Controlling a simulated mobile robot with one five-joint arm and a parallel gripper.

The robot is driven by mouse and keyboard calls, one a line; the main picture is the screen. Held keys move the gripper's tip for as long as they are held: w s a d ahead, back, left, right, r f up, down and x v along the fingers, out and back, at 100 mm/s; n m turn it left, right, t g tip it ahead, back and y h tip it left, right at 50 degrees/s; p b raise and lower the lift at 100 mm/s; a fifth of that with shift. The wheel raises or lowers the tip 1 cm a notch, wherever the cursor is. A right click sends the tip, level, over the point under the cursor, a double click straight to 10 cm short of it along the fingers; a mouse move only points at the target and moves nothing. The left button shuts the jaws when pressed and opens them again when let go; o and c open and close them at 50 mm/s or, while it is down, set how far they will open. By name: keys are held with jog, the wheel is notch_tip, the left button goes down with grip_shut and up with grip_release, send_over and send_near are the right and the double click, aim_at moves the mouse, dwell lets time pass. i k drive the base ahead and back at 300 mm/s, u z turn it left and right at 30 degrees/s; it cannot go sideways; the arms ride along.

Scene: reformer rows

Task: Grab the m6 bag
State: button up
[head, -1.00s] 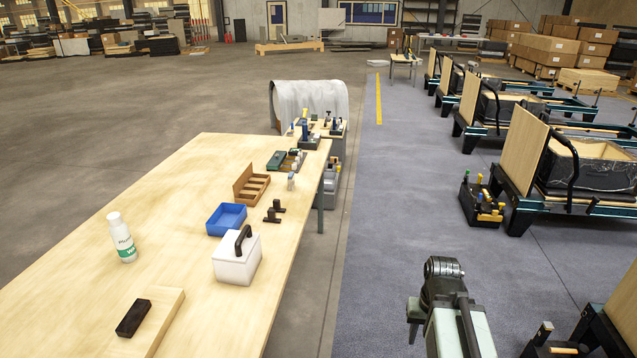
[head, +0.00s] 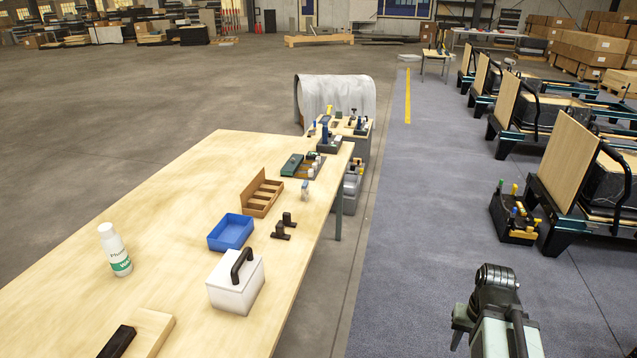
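I cannot make out an m6 bag in the head view. A small pale item (head: 305,190) stands on the long wooden table (head: 180,210), but it is too small to identify. A brown divided box (head: 262,194) and a blue tray (head: 230,232) are also on the table, and no bag can be made out in them. My arm (head: 497,310) shows at the lower right, over the grey floor and to the right of the table. My gripper's fingertips cannot be clearly seen, so its opening cannot be told.
A white box with a black handle (head: 236,283), a white bottle (head: 114,249) and black blocks (head: 284,226) stand on the table. A tool caddy (head: 513,214) sits on the floor beside the reformers (head: 555,165). The grey floor strip (head: 420,220) between table and reformers is clear.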

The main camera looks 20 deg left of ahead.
aim_at(305, 189)
jog(key=u, duration=0.05)
jog(key=i, duration=3.1)
jog(key=u, duration=3.6)
